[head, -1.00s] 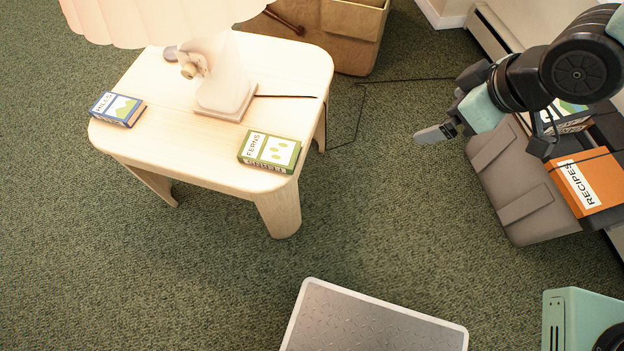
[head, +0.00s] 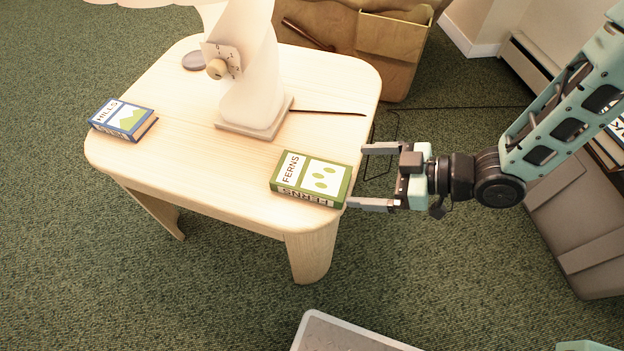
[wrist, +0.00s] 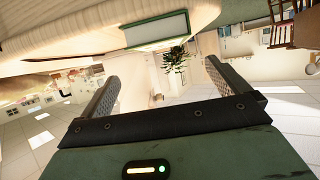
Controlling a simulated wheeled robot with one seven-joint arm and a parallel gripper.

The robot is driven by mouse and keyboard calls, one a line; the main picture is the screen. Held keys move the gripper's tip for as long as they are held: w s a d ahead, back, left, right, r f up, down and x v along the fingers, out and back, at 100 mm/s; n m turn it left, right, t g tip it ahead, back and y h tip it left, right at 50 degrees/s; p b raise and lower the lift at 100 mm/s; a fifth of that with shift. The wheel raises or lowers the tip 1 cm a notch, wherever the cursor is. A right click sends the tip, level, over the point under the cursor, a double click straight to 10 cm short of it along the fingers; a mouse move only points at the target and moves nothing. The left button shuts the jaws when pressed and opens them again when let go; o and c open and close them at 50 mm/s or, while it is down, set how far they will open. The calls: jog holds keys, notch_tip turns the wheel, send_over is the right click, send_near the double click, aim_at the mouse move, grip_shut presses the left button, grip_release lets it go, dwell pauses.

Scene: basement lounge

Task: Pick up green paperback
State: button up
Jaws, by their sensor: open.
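The green paperback (head: 312,179), labelled FERNS, lies flat at the near right corner of the light wooden table (head: 190,165). My gripper (head: 358,177) is at the table's right edge, level and pointing left at the book's right end. Its two fingers are spread and empty. The near fingertip appears very close to the book's near right corner; I cannot tell whether it touches. In the wrist view the green paperback (wrist: 157,31) shows ahead, beyond and between the fingertips of my gripper (wrist: 161,74).
A blue book (head: 124,119) labelled HILLS lies at the table's left. A white lamp (head: 247,85) stands behind the green paperback, its cord running right across the tabletop. A grey-topped step (head: 345,335) is on the carpet in front.

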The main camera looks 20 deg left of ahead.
aim_at(316, 175)
jog(key=b+x, duration=0.1)
jog(key=x, duration=0.4)
jog(key=shift+f, duration=0.1)
jog(key=x, duration=0.2)
jog(key=b+x, duration=0.1)
jog(key=x, duration=0.1)
jog(key=shift+s+a+f+b, duration=0.1)
jog(key=shift+a+f+b, duration=0.2)
jog(key=shift+f, duration=0.1)
jog(key=shift+a, duration=0.25)
jog(key=shift+c, duration=0.3)
jog(key=c, duration=1)
